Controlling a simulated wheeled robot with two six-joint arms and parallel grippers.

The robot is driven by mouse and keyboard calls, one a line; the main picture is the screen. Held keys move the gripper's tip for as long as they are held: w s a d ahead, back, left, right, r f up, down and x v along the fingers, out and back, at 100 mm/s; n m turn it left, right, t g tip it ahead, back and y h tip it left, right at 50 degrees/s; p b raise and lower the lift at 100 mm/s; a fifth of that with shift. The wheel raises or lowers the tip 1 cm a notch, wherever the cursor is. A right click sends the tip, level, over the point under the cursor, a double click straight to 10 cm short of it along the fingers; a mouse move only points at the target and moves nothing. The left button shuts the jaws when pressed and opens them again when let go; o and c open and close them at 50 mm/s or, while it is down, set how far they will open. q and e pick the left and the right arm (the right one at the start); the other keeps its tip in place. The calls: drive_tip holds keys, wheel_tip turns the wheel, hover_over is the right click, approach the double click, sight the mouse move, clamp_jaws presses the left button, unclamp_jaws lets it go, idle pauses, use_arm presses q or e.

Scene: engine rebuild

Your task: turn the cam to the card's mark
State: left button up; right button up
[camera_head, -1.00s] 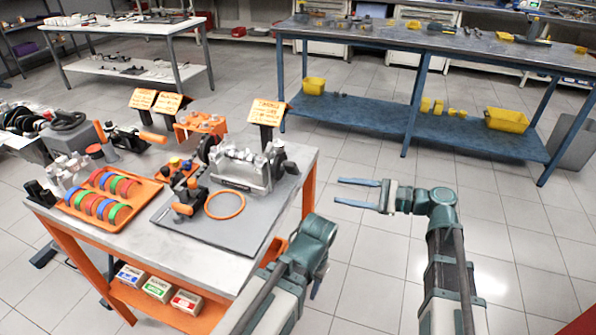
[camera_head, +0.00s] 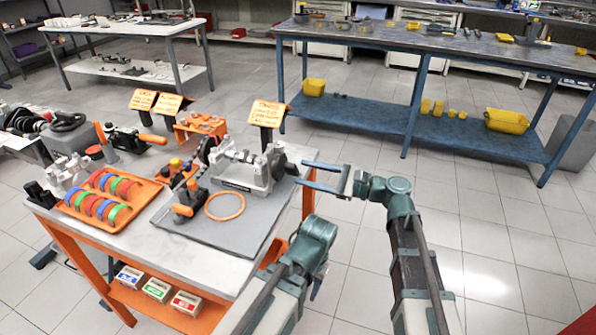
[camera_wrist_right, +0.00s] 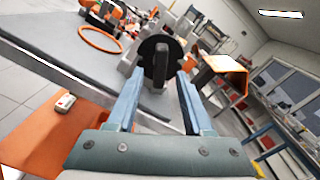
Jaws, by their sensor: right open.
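The silver engine block with the cam (camera_head: 243,170) stands on a grey mat at the bench's right side. Its dark end disc (camera_head: 275,157) faces my right gripper; in the right wrist view the black disc with a raised bar (camera_wrist_right: 159,62) sits straight ahead, between the fingertips in the picture. My right gripper (camera_head: 299,174) is open and empty, just right of the disc, with no clear contact. The orange card (camera_head: 268,113) stands behind the block; its mark is too small to read. My left gripper (camera_head: 319,284) is low by the bench's front right, mostly hidden.
An orange ring (camera_head: 225,206) and a black tool with an orange knob (camera_head: 185,206) lie on the grey mat (camera_head: 237,234). An orange tray (camera_head: 140,200) of coloured rings is to the left. The floor right of the bench is free.

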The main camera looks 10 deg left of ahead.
sight(298, 171)
drive_tip(key=shift+w+a, duration=0.15)
drive_tip(key=shift+a, duration=0.6)
drive_tip(key=shift+w+a, duration=0.15)
drive_tip(key=shift+a, duration=0.6)
clamp_jaws()
